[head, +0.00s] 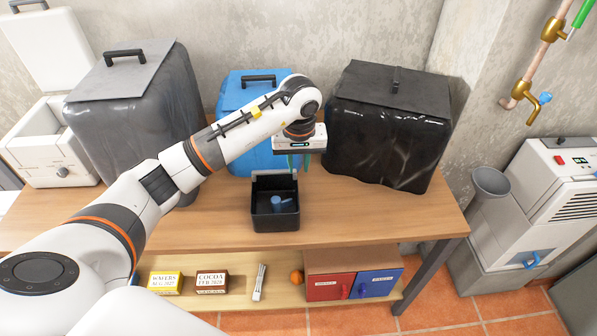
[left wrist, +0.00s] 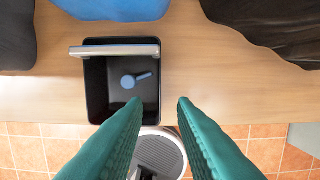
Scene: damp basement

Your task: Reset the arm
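My left arm reaches in from the left over the wooden table. Its gripper (head: 300,162) hangs pointing down above the table, at the back right of a small black bin (head: 276,222). In the left wrist view the two green fingers of the gripper (left wrist: 159,104) stand apart with nothing between them. The black bin (left wrist: 94,92) is just left of the fingers there. A small blue object (head: 277,203) lies inside the bin; it also shows in the left wrist view (left wrist: 136,80). My right gripper is in neither view.
On the wooden table (head: 350,222), a grey covered thing (head: 150,110), a blue bag (head: 240,95) and a black covered thing (head: 390,125) stand at the back. The lower shelf holds a yellow box (head: 165,282), a brown box (head: 212,282) and red and blue drawers (head: 331,287).

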